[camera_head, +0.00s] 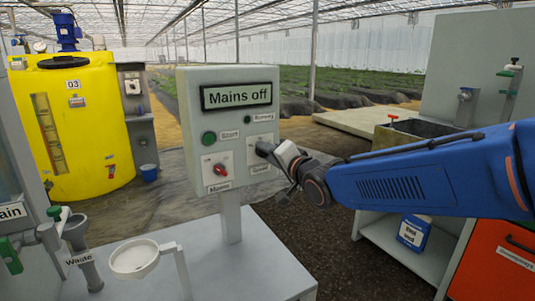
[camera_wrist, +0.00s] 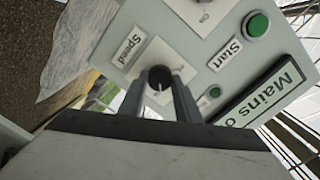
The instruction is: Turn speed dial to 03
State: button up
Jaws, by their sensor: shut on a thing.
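The grey control box (camera_head: 186,110) stands on a post at the middle of the head view. Its speed dial (camera_wrist: 160,76) is a round black knob with a white pointer line, next to a "Speed" label (camera_wrist: 130,49). My gripper (camera_head: 272,155) reaches the box's lower right from the right. In the wrist view my gripper (camera_wrist: 163,92) has one finger on each side of the knob, shut on it. The fingers and knob hide much of the dial plate, and no scale figures are readable. The display (camera_head: 237,96) reads "Mains off".
A red mains switch (camera_head: 219,169), a green start button (camera_head: 208,138) and a small running lamp (camera_head: 247,119) sit close by on the box. A yellow tank (camera_head: 95,120) marked 03 stands at left. A funnel (camera_head: 135,258) stands at the front.

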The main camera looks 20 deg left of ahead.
jog(key=shift+f+m, duration=0.1)
jog(key=shift+m, duration=1.1)
jog(key=o, duration=1.1)
jog(key=shift+c, duration=0.2)
jog(key=shift+d, duration=0.1)
jog(key=v, duration=1.7)
jog(key=shift+d, duration=0.2)
